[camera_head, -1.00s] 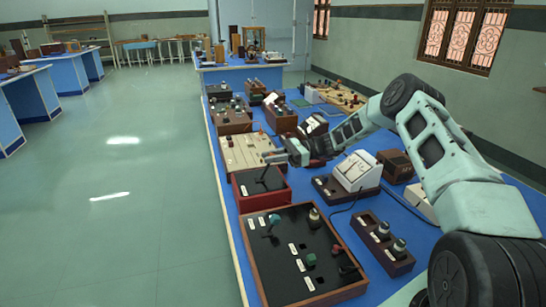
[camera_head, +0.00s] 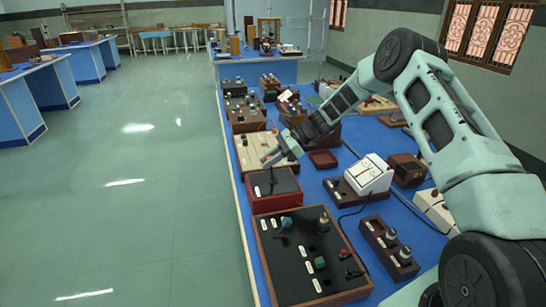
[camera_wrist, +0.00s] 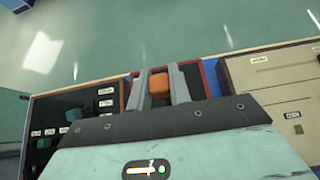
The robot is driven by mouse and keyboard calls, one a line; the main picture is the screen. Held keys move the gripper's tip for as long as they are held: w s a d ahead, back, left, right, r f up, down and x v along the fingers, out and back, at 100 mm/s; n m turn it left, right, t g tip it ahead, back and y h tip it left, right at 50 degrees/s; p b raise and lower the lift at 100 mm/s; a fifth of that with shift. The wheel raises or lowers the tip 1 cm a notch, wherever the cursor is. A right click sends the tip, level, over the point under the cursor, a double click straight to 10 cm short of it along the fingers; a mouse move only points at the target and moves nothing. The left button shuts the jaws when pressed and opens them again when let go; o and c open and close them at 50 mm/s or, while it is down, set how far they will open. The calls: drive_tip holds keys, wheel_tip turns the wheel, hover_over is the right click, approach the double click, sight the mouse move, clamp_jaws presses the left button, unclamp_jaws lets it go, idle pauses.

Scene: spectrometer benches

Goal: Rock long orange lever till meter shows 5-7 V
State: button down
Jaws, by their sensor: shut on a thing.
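A red box with a black top (camera_head: 277,203) stands near the bench's left edge. The lever (camera_head: 271,181) rises from its top as a thin dark stick. In the wrist view its orange handle (camera_wrist: 160,84) sits between the two fingers of my gripper (camera_wrist: 160,71). In the head view my gripper (camera_head: 270,160) is at the lever's upper end, shut on it, and hides the handle. A white meter (camera_head: 369,173) stands on a dark base to the right; its reading is too small to tell.
A large wooden-framed black panel with knobs (camera_head: 300,258) lies in front of the red box. A cream panel (camera_head: 262,150) lies behind it. A small dark red tray (camera_head: 322,159) sits to the right. The floor on the left (camera_head: 140,200) is clear.

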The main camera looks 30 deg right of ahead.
idle(0.3)
drive_tip(key=shift+a, duration=0.1)
drive_tip(key=c, duration=1.3)
unclamp_jaws()
drive_tip(key=b+v, duration=0.3)
drive_tip(key=v, duration=1.4)
drive_tip(key=shift+s+r, duration=0.15)
drive_tip(key=shift+r, duration=0.05)
